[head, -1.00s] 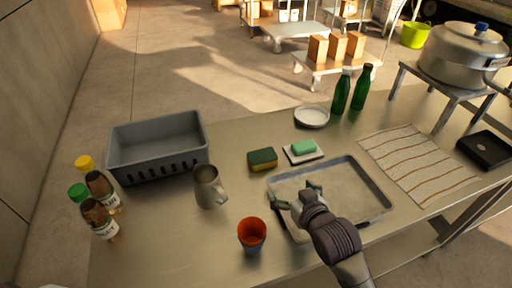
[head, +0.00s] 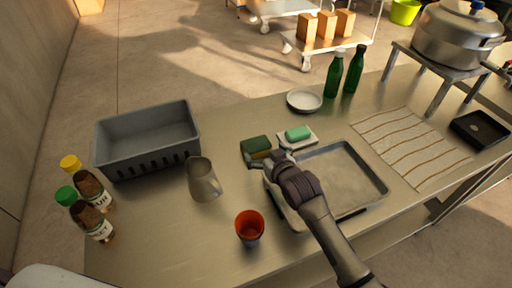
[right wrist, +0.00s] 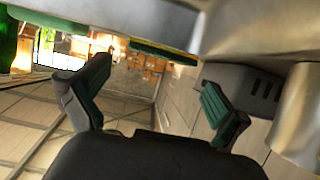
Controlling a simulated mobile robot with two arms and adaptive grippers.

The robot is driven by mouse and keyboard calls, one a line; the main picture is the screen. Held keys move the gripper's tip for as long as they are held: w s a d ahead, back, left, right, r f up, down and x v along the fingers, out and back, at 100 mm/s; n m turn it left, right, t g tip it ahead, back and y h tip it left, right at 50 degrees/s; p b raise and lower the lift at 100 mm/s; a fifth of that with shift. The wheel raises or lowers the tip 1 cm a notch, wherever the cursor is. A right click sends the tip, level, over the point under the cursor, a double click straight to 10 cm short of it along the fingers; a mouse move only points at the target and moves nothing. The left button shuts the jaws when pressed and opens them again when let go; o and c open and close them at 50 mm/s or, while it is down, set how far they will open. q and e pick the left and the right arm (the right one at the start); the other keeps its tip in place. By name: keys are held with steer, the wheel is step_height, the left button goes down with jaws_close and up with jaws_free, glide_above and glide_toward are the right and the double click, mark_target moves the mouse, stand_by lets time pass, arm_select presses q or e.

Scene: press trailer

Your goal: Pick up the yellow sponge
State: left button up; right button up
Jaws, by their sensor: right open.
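The yellow sponge (head: 256,144) with a dark green top lies on the metal table, left of the white dish with a green soap bar (head: 299,134). My right gripper (head: 269,161) is just in front of the sponge, over the tray's far left corner, and hides part of its near side. In the right wrist view, the fingers (right wrist: 155,92) are spread with nothing between them. The sponge shows there as a thin yellow and green strip (right wrist: 165,51) along the tabletop, beyond the fingertips. My left gripper is not in view.
A metal tray (head: 372,190) lies under my right arm. A metal jug (head: 202,180), an orange-red cup (head: 249,226) and a grey crate (head: 148,152) stand to the left. A white plate (head: 304,101) and green bottles (head: 334,76) are behind.

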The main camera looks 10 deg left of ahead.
mark_target(257, 145)
steer(key=shift+p+x, duration=0.4)
steer(key=shift+x, duration=2.2)
steer(key=shift+s+a, duration=0.1)
steer(key=c, duration=0.4)
